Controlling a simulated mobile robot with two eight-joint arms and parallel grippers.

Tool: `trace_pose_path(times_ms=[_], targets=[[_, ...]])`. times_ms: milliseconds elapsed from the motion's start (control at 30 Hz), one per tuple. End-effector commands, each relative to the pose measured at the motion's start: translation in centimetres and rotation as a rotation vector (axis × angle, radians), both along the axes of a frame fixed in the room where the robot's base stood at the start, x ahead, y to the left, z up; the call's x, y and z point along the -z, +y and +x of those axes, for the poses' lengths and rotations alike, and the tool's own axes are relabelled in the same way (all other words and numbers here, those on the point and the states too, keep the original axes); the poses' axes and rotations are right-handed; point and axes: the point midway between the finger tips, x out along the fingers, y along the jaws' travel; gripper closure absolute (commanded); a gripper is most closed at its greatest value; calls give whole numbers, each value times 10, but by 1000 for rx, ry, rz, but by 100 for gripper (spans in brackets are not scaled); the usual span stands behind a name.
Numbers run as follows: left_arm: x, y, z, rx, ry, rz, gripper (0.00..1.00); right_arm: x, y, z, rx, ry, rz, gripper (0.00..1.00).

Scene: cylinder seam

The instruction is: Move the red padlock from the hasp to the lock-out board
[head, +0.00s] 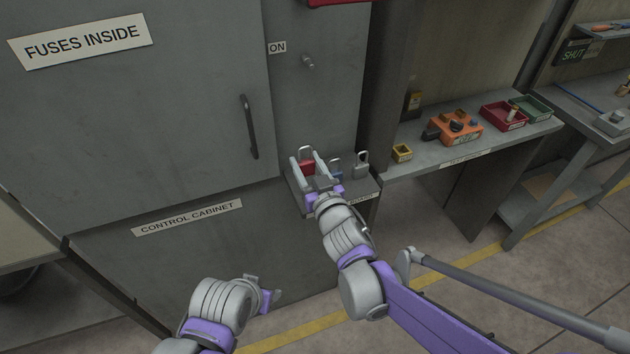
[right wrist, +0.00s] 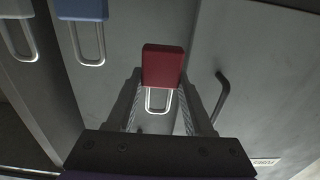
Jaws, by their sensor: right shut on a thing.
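The red padlock (head: 307,167) is between the fingers of my right gripper (head: 313,168), which is shut on it. In the right wrist view the padlock (right wrist: 162,66) shows between the two fingers, its metal shackle clear of them. It is over the left part of a small labelled ledge (head: 362,205) on the cabinet front, which I take for the lock-out board. I cannot tell whether it touches the ledge. My left gripper (head: 264,293) is low in front of the cabinet, apart from everything; its opening is unclear. I cannot make out the hasp.
A blue padlock (head: 336,171) and a grey padlock (head: 361,165) stand right of the red one on the ledge. The cabinet door has a dark handle (head: 249,127). A side bench (head: 490,137) at right holds trays and an orange device (head: 455,127).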

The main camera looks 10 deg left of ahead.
Motion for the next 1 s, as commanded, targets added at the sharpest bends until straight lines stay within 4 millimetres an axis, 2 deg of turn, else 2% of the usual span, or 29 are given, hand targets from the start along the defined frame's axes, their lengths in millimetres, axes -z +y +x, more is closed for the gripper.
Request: trace_pose_path(times_ms=[33,167,433,900,933,1000], targets=[[2,0,-1,0,2,0,50,9,0,0,0,0,0,100],[3,0,-1,0,2,0,50,20,0,0,0,0,0,100],[8,0,-3,0,5,0,50,57,0,0,-1,0,0,100],[13,0,-5,0,9,0,50,65,0,-1,-1,1,1,100],[12,0,-4,0,8,0,50,64,0,-1,0,1,1,44],[11,0,-4,0,8,0,50,63,0,0,0,0,0,32]])
